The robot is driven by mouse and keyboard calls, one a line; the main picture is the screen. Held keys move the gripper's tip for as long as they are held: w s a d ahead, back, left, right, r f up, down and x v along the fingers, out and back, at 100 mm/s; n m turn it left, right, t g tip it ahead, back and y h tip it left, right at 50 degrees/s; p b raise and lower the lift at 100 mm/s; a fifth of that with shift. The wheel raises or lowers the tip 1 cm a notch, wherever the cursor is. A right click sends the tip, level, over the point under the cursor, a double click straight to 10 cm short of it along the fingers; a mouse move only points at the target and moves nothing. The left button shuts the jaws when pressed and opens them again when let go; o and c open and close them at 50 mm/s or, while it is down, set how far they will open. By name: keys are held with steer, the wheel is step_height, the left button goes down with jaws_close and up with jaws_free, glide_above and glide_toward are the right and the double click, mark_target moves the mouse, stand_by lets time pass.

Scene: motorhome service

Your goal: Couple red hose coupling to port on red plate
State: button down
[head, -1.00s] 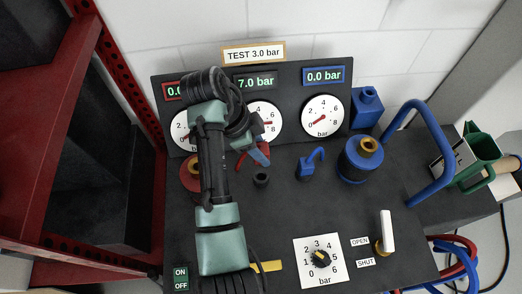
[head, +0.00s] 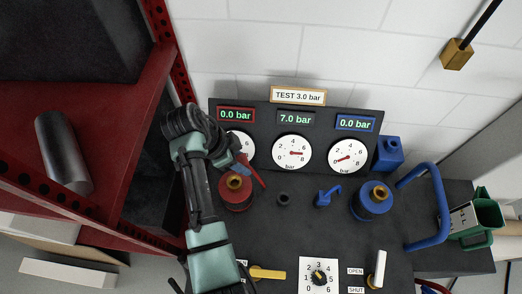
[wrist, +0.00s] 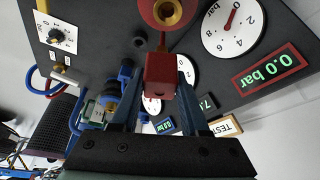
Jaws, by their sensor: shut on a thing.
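My gripper (head: 242,166) is at the left of the dark panel, just above and beside a red round body with a brass top (head: 236,183). In the wrist view my gripper (wrist: 157,68) has its blue fingers on either side of a red block (wrist: 160,76), which I take to be the red hose coupling. A thin red part (head: 256,177) slants down right from the fingers in the head view. The brass opening (wrist: 168,11) of a red body shows beyond the block. I cannot tell whether block and body touch. A separate red plate cannot be made out.
A blue round body (head: 370,204), a small blue lever piece (head: 324,198) and a blue hose (head: 435,195) are to the right. A black socket (head: 283,199) lies between. Gauges stand behind; a dial (head: 318,277) and yellow handle (head: 268,273) are in front. A red rack (head: 130,130) borders the left.

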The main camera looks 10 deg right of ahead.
steer(key=a+r+p, duration=0.1)
steer(key=a+n+p, duration=0.1)
steer(key=shift+w+a+r, duration=0.1)
steer(key=shift+a+r, duration=0.25)
steer(key=shift+f, duration=0.1)
steer(key=shift+f+b, duration=2.2)
steer(key=shift+f, duration=0.65)
steer(key=shift+f, duration=0.15)
steer(key=shift+f+b, duration=1.3)
steer(key=shift+f, duration=0.45)
steer(key=shift+c, duration=1.6)
jaws_free()
